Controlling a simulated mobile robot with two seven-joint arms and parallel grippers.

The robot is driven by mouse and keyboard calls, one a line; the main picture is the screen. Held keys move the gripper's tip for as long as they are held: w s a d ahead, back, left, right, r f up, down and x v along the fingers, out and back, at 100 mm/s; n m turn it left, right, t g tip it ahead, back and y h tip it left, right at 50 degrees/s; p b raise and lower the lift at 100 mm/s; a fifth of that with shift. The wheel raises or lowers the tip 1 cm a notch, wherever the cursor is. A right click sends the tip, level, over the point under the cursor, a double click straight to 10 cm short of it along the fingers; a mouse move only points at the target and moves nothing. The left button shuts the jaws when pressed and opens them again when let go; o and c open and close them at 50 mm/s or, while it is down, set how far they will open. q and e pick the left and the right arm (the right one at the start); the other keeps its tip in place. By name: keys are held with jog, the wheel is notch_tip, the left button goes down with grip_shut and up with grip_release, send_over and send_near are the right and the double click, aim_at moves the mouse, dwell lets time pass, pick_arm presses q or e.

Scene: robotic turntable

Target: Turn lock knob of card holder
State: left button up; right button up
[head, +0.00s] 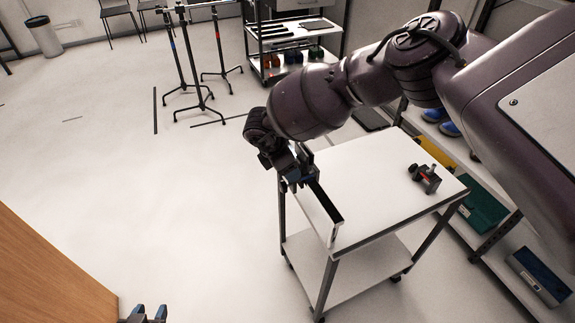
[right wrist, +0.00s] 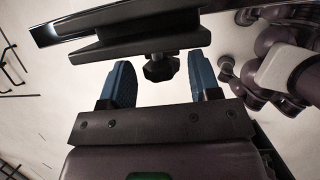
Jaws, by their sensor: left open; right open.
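The card holder (head: 327,205) is a long dark plate along the left edge of the white cart top. In the right wrist view, the card holder (right wrist: 150,30) spans the top, with the black lock knob (right wrist: 160,68) below it. My right gripper (head: 297,183) is at the holder's far part in the head view. In the right wrist view, my right gripper (right wrist: 161,72) is open, its blue fingers on either side of the knob with visible gaps. The knob is hidden in the head view. My left gripper (head: 144,314) is open at the bottom edge, far from the cart.
A small black device with a red part (head: 425,178) sits on the right of the cart top (head: 375,190). A shelf with bins (head: 485,208) stands at the right. Tripod stands (head: 190,60) are at the back. A wooden panel (head: 50,270) is at lower left. The left floor is mostly clear.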

jog(key=shift+c, duration=0.2)
jog(key=c, duration=0.9)
jog(key=shift+w+f+g+h+b, duration=0.1)
jog(key=shift+f+g+h+b, duration=0.1)
jog(key=shift+g+b, duration=0.5)
jog(key=shift+w+f+g+h+b, duration=0.1)
jog(key=shift+g+h+b, duration=0.1)
jog(key=shift+g+b, duration=0.5)
jog(key=n+g+h+b, duration=0.1)
jog(key=g+b, duration=0.1)
jog(key=b, duration=0.2)
jog(key=shift+w+a+g, duration=0.1)
jog(key=shift+g, duration=0.2)
jog(key=shift+r+g+b, duration=0.1)
jog(key=shift+g+b, duration=0.3)
jog(key=shift+b, duration=0.25)
jog(key=shift+r+h, duration=0.1)
jog(key=shift+h, duration=0.2)
